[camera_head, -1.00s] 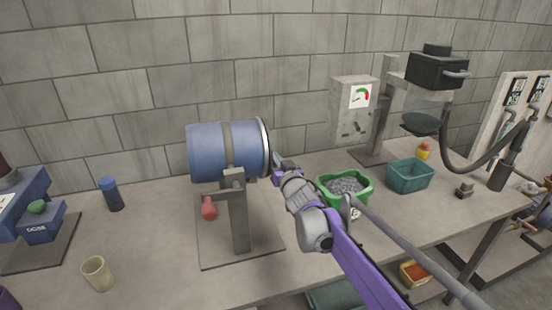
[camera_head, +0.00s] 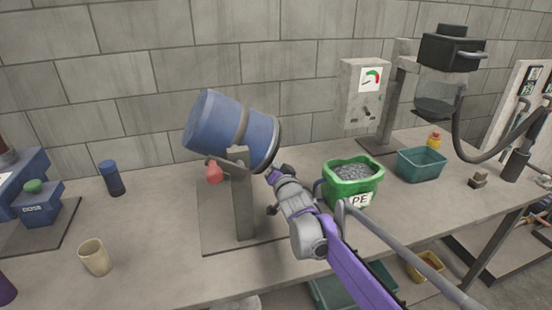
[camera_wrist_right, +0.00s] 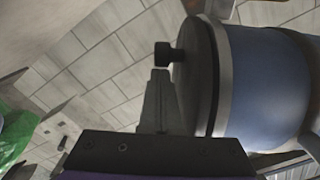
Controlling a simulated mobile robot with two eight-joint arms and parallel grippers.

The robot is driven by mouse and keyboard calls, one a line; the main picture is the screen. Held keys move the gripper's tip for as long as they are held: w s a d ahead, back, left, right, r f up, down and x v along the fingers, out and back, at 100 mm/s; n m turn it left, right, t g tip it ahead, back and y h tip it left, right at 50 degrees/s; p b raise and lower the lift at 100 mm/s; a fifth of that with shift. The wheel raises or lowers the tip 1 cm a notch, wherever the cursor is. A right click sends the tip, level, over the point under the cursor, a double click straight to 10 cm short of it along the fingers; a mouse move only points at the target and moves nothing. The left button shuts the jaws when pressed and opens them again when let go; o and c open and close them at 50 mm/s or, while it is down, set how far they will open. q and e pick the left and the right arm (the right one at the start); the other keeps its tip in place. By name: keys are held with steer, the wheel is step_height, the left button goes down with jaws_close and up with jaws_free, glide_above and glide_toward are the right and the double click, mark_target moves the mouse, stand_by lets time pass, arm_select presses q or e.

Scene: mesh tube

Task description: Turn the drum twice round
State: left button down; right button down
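The blue drum (camera_head: 214,124) hangs on a grey stand (camera_head: 243,205) and is tilted, its left end up and its grey-rimmed right end down. A red grip (camera_head: 214,172) shows just below it by the post. My right gripper (camera_head: 275,174) is at the lower right end of the drum. In the right wrist view the drum (camera_wrist_right: 265,85) fills the right side, and a black knob (camera_wrist_right: 166,54) stands out from its end. The gripper's fingers (camera_wrist_right: 161,78) look closed together, tips close to the knob; whether they touch it is unclear. My left gripper is not in view.
A green tub (camera_head: 350,191) of grey pellets marked PE stands close right of my arm. A teal bin (camera_head: 420,164) and a machine with a gauge (camera_head: 364,92) are farther right. A beige cup (camera_head: 95,258) and blue bottle (camera_head: 112,178) stand left. Bench between is clear.

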steer(key=shift+s+a+f+m+b, duration=0.2)
steer(key=shift+a+f+m+b, duration=0.25)
steer(key=shift+a+f+m, duration=0.3)
steer(key=shift+r, duration=0.1)
